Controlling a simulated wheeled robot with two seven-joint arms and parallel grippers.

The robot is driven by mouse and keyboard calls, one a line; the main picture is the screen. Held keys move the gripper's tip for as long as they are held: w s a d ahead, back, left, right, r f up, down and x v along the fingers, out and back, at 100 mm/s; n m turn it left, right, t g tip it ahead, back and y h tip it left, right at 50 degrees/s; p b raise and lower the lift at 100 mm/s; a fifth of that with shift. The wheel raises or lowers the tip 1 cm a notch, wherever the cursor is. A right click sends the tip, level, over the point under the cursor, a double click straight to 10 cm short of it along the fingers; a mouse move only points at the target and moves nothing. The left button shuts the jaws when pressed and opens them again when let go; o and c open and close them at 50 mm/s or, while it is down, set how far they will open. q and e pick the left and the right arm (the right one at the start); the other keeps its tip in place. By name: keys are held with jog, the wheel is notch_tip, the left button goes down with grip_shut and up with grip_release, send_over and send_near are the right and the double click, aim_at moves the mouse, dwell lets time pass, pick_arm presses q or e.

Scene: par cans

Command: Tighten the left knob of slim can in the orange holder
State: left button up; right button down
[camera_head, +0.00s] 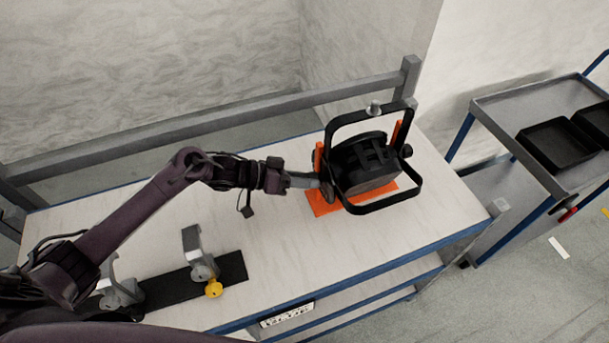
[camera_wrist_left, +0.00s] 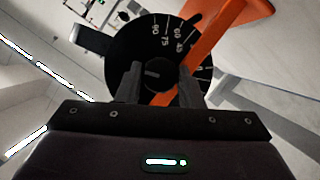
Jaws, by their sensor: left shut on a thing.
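The slim can (camera_head: 365,163) is a black round lamp with a black yoke frame. It sits in the orange holder (camera_head: 322,203) on the table; the holder's orange upright also shows in the left wrist view (camera_wrist_left: 206,48). My left gripper (camera_head: 318,181) reaches the can's left side. In the left wrist view, its fingers (camera_wrist_left: 157,82) are shut on the left knob (camera_wrist_left: 153,73), in front of a black dial (camera_wrist_left: 130,48) with white angle numbers. The knob is partly hidden by the fingers. A second knob (camera_head: 406,151) is on the can's right side. My right gripper is not in view.
Grey clamps (camera_head: 193,245) with a yellow knob (camera_head: 213,288) stand on a black strip (camera_head: 232,268) at the table's front left. A grey rail (camera_head: 230,122) runs along the back. A cart (camera_head: 500,103) with black trays stands right. The table's middle is clear.

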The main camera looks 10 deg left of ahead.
pick_arm(q)
jog(key=m+t+y, duration=0.1)
jog(key=m, duration=0.1)
jog(key=m+t+y+b, duration=0.1)
jog(key=m, duration=0.1)
jog(key=m+t+y+b, duration=0.1)
jog(key=m+t, duration=0.1)
jog(key=m, duration=0.1)
jog(key=shift+s+d, duration=0.15)
jog(key=shift+s, duration=0.1)
jog(key=shift+m, duration=0.3)
dwell(0.5)
jog(key=o, duration=1)
